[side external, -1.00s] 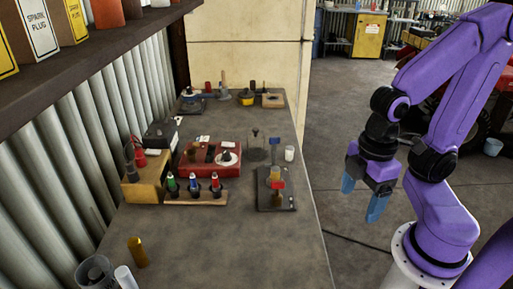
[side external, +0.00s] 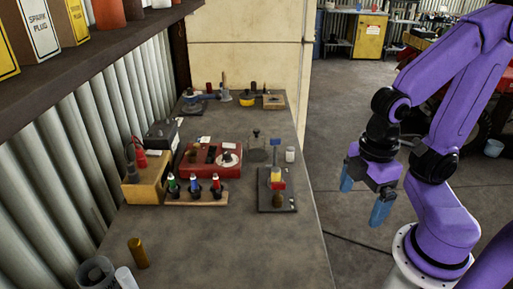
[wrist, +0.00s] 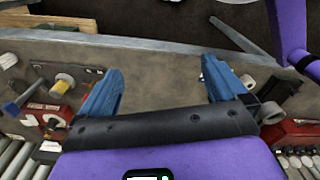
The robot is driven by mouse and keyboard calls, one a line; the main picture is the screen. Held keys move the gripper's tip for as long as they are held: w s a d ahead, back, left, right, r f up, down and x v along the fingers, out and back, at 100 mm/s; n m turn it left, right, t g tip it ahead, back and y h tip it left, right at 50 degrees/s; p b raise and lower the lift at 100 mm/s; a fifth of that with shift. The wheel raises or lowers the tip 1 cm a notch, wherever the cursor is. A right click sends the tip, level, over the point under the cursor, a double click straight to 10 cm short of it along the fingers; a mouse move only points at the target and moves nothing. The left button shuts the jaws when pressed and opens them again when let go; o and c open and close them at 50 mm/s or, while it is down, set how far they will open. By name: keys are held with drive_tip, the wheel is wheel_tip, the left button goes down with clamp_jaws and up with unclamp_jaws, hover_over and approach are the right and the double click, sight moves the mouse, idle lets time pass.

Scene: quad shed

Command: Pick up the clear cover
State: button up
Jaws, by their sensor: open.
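The clear cover (side external: 257,150) looks like a see-through dome or cup with a dark knob on top. It stands on the grey bench in the side view, between the red box and a small white cylinder. I cannot make it out surely in the wrist view. My gripper (side external: 362,194) is off the bench's right edge, well to the right of the cover, with its blue fingers pointing down. In the wrist view my gripper (wrist: 162,82) has its two fingers wide apart with nothing between them.
The grey bench (side external: 230,235) has clear room at its front. Near the cover are the red box (side external: 190,171), the white cylinder (side external: 290,154) and a dark plate (side external: 291,202) carrying an upright blue, yellow and red piece. A shelf (side external: 110,52) overhangs the left.

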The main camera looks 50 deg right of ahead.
drive_tip(key=w+a+r+m+t+h, duration=0.1)
drive_tip(key=w+a+r+m, duration=0.1)
drive_tip(key=w+m, duration=0.65)
drive_tip(key=w+a+r+m+h, duration=0.15)
drive_tip(key=w+m, duration=0.25)
drive_tip(key=w, duration=0.9)
drive_tip(key=m+h, duration=0.2)
drive_tip(key=m, duration=1.2)
approach(257, 136)
drive_tip(key=x, duration=1.2)
drive_tip(key=shift+w+d+f, duration=0.2)
drive_tip(key=shift+w+f, duration=0.1)
drive_tip(key=shift+w, duration=0.05)
drive_tip(key=c, duration=1.1)
